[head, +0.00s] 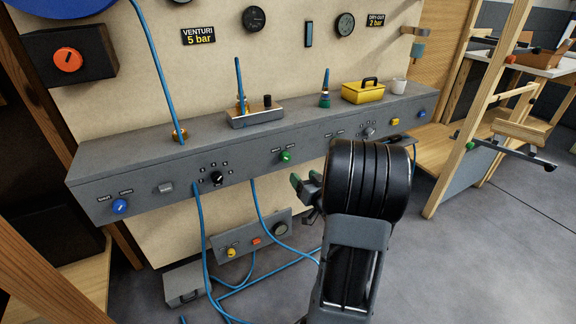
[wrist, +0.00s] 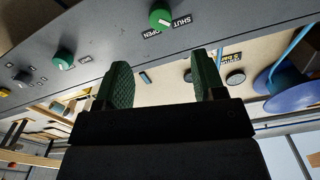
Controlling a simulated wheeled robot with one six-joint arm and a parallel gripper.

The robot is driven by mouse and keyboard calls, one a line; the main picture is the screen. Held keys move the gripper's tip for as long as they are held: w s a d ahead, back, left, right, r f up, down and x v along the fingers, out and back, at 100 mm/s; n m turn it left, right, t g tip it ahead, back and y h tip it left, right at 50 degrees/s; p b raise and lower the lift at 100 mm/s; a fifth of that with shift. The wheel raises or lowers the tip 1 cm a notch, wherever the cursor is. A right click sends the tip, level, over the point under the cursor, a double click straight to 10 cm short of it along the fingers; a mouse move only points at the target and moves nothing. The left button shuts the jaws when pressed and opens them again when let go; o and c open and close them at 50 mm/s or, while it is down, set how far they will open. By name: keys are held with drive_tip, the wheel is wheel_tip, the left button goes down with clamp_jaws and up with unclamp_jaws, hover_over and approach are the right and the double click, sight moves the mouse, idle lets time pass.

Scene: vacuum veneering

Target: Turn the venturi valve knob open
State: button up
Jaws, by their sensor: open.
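A green knob (head: 286,156) sits on the front of the grey panel, with small labels above it. In the wrist view this green knob (wrist: 161,15) is at the top edge, with SHUT and OPEN beside it. No visible label names it as the venturi valve, and I cannot tell its exact setting. A blue knob (head: 120,206), also marked SHUT and OPEN, is at the panel's left end. My gripper (head: 304,192) is open and empty, in front of and slightly below the green knob, apart from it. Its two green pads (wrist: 162,82) show spread in the wrist view.
A black selector (head: 217,178) and a grey knob (head: 368,132) flank the green knob. A yellow box (head: 363,92) and white cup (head: 399,85) stand on the panel top. Blue hoses (head: 200,240) hang below. A wooden frame (head: 480,110) stands at right.

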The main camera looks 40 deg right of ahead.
sight(287, 159)
drive_tip(key=w, duration=0.3)
drive_tip(key=w+d+b, duration=0.1)
drive_tip(key=w, duration=0.3)
drive_tip(key=w+b, duration=0.1)
drive_tip(key=w, duration=0.2)
drive_tip(key=shift+w+d, duration=0.2)
drive_tip(key=shift+w, duration=0.1)
drive_tip(key=c, duration=0.9)
